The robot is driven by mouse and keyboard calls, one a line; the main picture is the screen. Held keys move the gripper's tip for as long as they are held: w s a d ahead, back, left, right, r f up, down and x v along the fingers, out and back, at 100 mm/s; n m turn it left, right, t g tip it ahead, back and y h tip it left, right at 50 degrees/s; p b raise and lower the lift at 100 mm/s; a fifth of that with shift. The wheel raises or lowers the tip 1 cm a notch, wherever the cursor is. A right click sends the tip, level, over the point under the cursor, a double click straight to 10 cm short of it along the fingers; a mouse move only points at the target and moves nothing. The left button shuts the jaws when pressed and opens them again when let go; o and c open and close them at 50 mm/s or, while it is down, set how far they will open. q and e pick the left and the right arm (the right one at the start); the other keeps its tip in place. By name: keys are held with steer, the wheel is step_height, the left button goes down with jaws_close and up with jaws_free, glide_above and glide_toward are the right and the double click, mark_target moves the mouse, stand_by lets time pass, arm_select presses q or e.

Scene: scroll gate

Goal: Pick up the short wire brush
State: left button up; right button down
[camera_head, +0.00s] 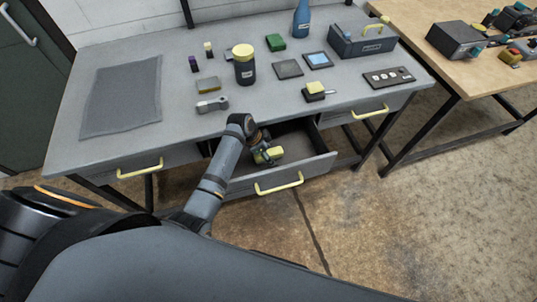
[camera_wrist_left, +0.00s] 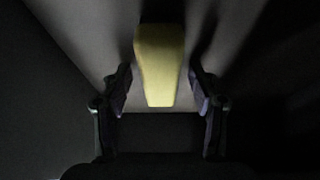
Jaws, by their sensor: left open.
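A yellow piece (camera_head: 275,153) lies in the open drawer (camera_head: 312,167) under the table. It is likely the short wire brush, but its bristles are hidden. My left gripper (camera_head: 263,147) reaches down into the drawer at this piece, and the wrist partly covers it. In the left wrist view the yellow piece (camera_wrist_left: 160,65) shows as a smooth, tapered block. The fingers of my left gripper (camera_wrist_left: 160,95) stand open on either side of its near end, with gaps to both. My right gripper is not in view.
On the grey table (camera_head: 160,150) stand a dark jar (camera_head: 244,70), a yellow-and-black block (camera_head: 315,91), a toolbox (camera_head: 362,42) and a grey mat (camera_head: 120,95). The drawer walls surround my left gripper closely. The drawer front has a yellow handle (camera_head: 280,184).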

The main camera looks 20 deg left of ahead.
mark_target(269, 153)
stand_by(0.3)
arm_select(q)
jaws_close()
stand_by(0.3)
step_height(269, 153, up, 18)
steer(key=shift+r, duration=0.2)
stand_by(0.4)
steer(key=c, duration=0.8)
jaws_free()
steer(key=c, duration=0.3)
steer(key=shift+f, duration=0.1)
